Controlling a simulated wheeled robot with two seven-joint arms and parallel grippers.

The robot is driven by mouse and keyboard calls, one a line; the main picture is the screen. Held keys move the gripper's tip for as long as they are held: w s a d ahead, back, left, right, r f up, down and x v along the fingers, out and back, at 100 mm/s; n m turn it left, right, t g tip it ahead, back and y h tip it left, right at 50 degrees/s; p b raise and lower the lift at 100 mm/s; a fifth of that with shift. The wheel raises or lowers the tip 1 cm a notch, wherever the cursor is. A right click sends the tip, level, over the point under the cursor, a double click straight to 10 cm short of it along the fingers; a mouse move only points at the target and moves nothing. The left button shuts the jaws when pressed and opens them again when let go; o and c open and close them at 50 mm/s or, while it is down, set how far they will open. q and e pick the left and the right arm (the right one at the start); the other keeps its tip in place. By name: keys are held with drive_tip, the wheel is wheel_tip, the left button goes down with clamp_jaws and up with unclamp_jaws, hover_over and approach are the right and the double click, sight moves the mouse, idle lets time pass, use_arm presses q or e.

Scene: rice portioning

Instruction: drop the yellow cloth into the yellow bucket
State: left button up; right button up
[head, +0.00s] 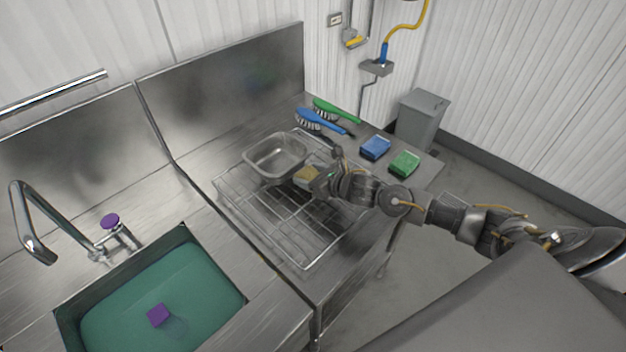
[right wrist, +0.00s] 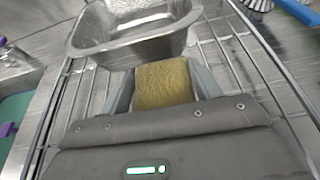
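A yellow, block-like piece, more sponge than cloth in look, is between the fingers of my right gripper (head: 311,178). This yellow piece (right wrist: 165,84) fills the space between both fingers in the right wrist view, and the gripper appears shut on it. It is over the wire rack, right beside the near side of a metal pan (head: 276,155). The pan (right wrist: 128,48) lies just beyond it in the right wrist view and looks empty. No yellow bucket shows in either view. My left gripper is not in view.
The wire rack (head: 291,247) covers the counter beside a sink of green water (head: 200,285) holding a purple block (head: 159,315). Blue (head: 375,147) and green (head: 405,163) sponges and two brushes (head: 322,121) lie at the back right. A grey bin (head: 420,122) stands beyond the counter.

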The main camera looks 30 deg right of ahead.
drive_tip(key=c, duration=0.3)
drive_tip(key=shift+r, duration=0.45)
wheel_tip(320, 180, up, 2)
drive_tip(key=shift+r+b, duration=0.1)
drive_tip(key=shift+b, duration=0.2)
drive_tip(key=s+r+b, duration=0.2)
drive_tip(key=s+r, duration=0.3)
drive_tip(key=r, duration=0.1)
drive_tip(key=shift+s+r, duration=0.1)
drive_tip(key=shift+s, duration=0.3)
drive_tip(key=shift+s+r, duration=0.6)
drive_tip(key=shift+s, duration=0.8)
drive_tip(key=shift+s+r, duration=0.65)
drive_tip(key=shift+s, duration=0.7)
drive_tip(key=shift+s+r, duration=0.6)
drive_tip(key=shift+s, duration=0.8)
